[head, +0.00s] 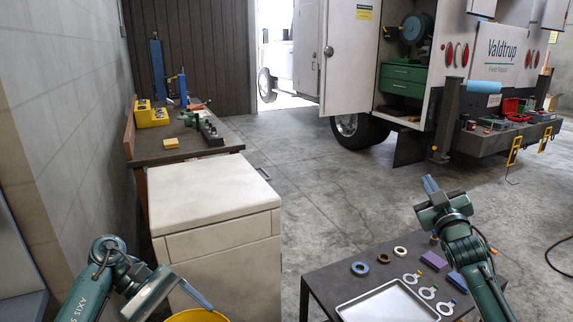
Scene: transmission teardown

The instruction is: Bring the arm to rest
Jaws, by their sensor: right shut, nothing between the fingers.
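My right arm is raised over the right part of the dark low table at the bottom right. Its gripper (429,184) points up and away from the table, with its fingers together and nothing between them. My left arm comes in at the bottom left. Its gripper (196,296) is partly hidden by its own body; one finger shows above a yellow bucket (198,316), which is cut off by the lower edge. I cannot tell how far its jaws are apart.
The low table (322,280) holds a metal tray (385,305), several rings and washers (400,251), a purple block (434,261) and a blue block (457,281). A white cabinet (205,195) stands left of centre. Open concrete floor lies between it and the truck (505,45).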

